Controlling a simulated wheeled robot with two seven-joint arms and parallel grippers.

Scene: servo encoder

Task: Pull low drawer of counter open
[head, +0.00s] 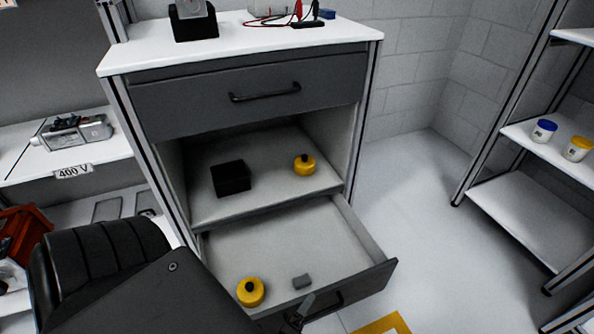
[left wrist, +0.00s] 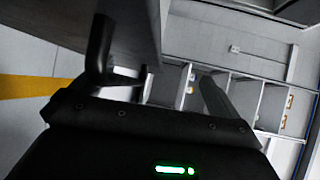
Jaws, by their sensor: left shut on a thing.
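The counter (head: 150,115) stands in the middle of the head view. Its low drawer (head: 375,277) is out from the counter, showing its inside. The left wrist view shows the gripper close to a dark panel (left wrist: 137,28), with the grip itself unclear. My right gripper is not in view.
The upper drawer (head: 250,95) is shut. The open compartment below it holds a black box (head: 231,178) and a yellow item (head: 304,165). A shelf rack (head: 520,180) stands at the right. Clear floor (head: 410,200) lies between it and the counter.

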